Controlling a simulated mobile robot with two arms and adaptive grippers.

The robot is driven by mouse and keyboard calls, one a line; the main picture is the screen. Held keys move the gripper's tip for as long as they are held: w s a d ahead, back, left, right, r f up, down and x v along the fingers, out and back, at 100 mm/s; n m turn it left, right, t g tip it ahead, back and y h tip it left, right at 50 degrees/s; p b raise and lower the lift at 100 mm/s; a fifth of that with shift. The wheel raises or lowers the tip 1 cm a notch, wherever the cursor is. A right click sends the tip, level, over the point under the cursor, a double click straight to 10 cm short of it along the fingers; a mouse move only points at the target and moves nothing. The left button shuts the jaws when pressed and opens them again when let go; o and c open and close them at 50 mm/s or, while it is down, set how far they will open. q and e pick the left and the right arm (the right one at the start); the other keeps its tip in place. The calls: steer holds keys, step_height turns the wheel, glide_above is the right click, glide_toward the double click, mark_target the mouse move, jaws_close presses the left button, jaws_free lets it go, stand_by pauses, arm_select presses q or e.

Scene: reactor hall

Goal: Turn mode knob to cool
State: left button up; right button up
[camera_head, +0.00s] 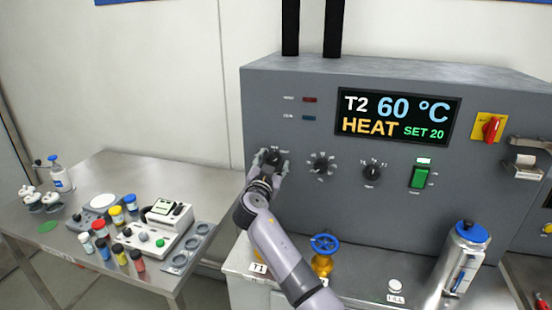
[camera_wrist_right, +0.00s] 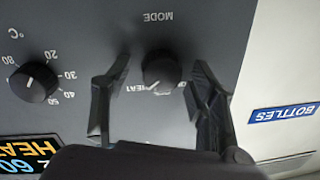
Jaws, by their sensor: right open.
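The black mode knob (camera_wrist_right: 161,70) sits on the grey panel under the upside-down label MODE in the right wrist view. Its white pointer line is toward the partly covered HEAT lettering. My right gripper (camera_wrist_right: 158,82) is open, with one finger on each side of the knob and visible gaps between. In the head view my right gripper (camera_head: 273,164) is at the knob (camera_head: 273,156) on the left of the panel. The display (camera_head: 398,116) reads T2 60 °C, HEAT, SET 20. My left gripper is not in view.
A temperature dial (camera_wrist_right: 34,82) is beside the mode knob. Farther right are another knob (camera_head: 371,172), a green switch (camera_head: 419,176) and a red rotary switch (camera_head: 491,129). A blue-wheeled valve (camera_head: 324,243) stands below. A side table (camera_head: 120,168) holds bottles and vials.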

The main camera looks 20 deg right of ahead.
steer(key=shift+s+a, duration=0.15)
steer(key=shift+r, duration=0.1)
steer(key=shift+c, duration=0.9)
steer(key=c, duration=1)
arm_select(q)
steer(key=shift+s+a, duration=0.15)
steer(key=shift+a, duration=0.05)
